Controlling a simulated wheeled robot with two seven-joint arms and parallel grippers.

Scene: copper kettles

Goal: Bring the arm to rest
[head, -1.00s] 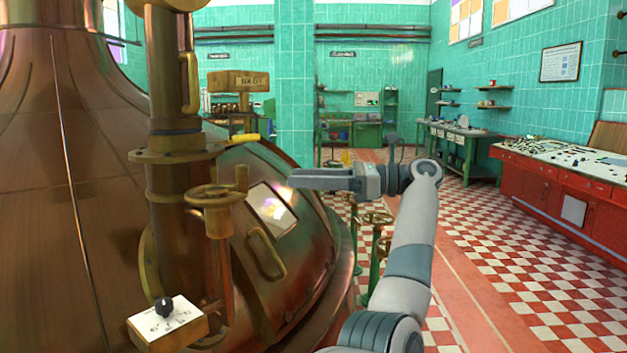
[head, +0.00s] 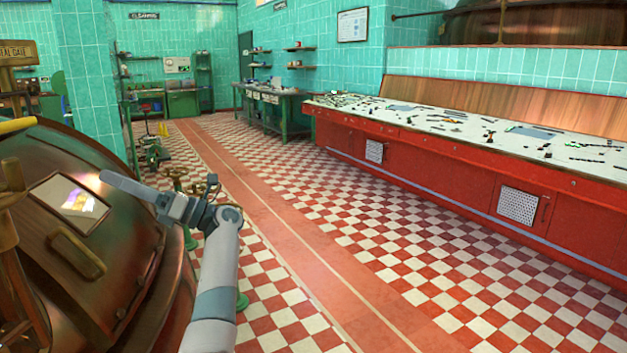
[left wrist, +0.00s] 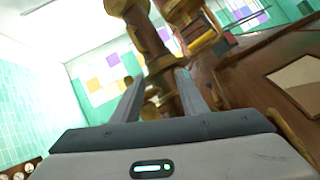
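My left gripper (head: 106,178) is at the left of the head view, its fingers pointing left, in front of the copper kettle (head: 105,285). In the left wrist view its two fingers (left wrist: 160,78) stand apart, so it is open. The gap between them shows only brass and copper pipework (left wrist: 165,60) behind, and nothing appears held. My left forearm rises from the bottom of the head view, bent at the wrist. My right gripper is in neither view.
The kettle, with its window (head: 68,203) and handle (head: 76,253), fills the lower left. Green valve stands with handwheels (head: 200,187) are just behind my wrist. A red control desk (head: 450,170) runs along the right. The checkered floor (head: 340,235) between is clear.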

